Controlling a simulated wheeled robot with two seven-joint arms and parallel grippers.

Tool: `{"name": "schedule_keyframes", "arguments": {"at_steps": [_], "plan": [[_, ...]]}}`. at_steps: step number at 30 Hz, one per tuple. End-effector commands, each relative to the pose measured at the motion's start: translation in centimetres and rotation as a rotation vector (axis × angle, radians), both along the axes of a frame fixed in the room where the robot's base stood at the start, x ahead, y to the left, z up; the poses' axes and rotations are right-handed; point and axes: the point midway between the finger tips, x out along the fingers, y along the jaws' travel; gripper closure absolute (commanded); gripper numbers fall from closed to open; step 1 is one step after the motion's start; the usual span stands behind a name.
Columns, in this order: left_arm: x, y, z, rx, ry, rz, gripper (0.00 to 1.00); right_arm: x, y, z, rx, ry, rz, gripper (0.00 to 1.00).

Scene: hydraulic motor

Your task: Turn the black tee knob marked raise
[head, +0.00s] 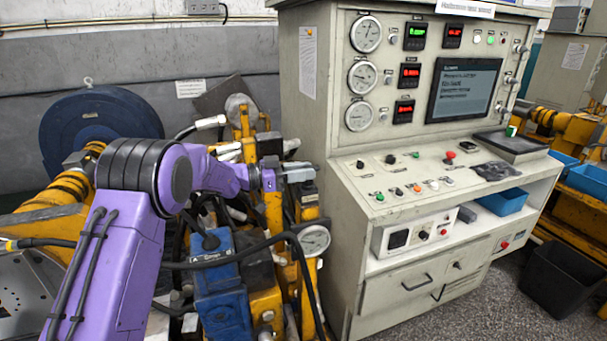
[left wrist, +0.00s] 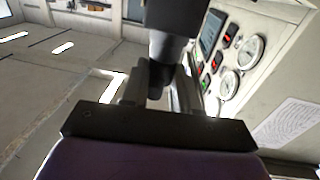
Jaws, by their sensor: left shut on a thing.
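My left gripper (head: 298,172) reaches in from the left on the purple arm, in front of the yellow hydraulic rig and close to the console's left side. In the left wrist view, the two grey fingers of the left gripper (left wrist: 160,92) are closed around a black piece, which looks like the black tee knob (left wrist: 172,20). Its thick dark part stands beyond the fingertips and a narrower part lies between them. No "raise" marking can be read. In the head view the gripper hides what it holds. My right gripper is not in view.
The grey console (head: 330,95) carries gauges, red and green displays, a screen (head: 464,90) and a sloped panel with several small knobs and buttons. Hoses, a blue block (head: 222,300) and a gauge (head: 314,240) crowd the rig below my gripper. Speckled floor is clear in front of the console.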

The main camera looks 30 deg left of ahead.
Motion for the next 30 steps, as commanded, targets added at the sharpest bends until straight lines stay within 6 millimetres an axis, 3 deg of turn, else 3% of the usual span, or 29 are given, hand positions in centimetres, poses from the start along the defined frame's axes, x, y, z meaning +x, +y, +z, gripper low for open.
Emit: {"name": "schedule_keyframes", "arguments": {"at_steps": [19, 20, 21, 30], "plan": [[0.07, -0.07, 0.01, -0.001, -0.001, -0.047, 1.00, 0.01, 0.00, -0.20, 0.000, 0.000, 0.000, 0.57], [0.08, -0.08, 0.01, -0.001, -0.001, -0.047, 0.61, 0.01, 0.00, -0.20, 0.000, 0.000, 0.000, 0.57], [0.08, -0.08, 0.01, -0.001, -0.001, -0.047, 0.48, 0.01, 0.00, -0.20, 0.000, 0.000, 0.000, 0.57], [-0.01, 0.09, -0.03, 0.000, -0.001, -0.046, 0.45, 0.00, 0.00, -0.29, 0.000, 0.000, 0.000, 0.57]]}}
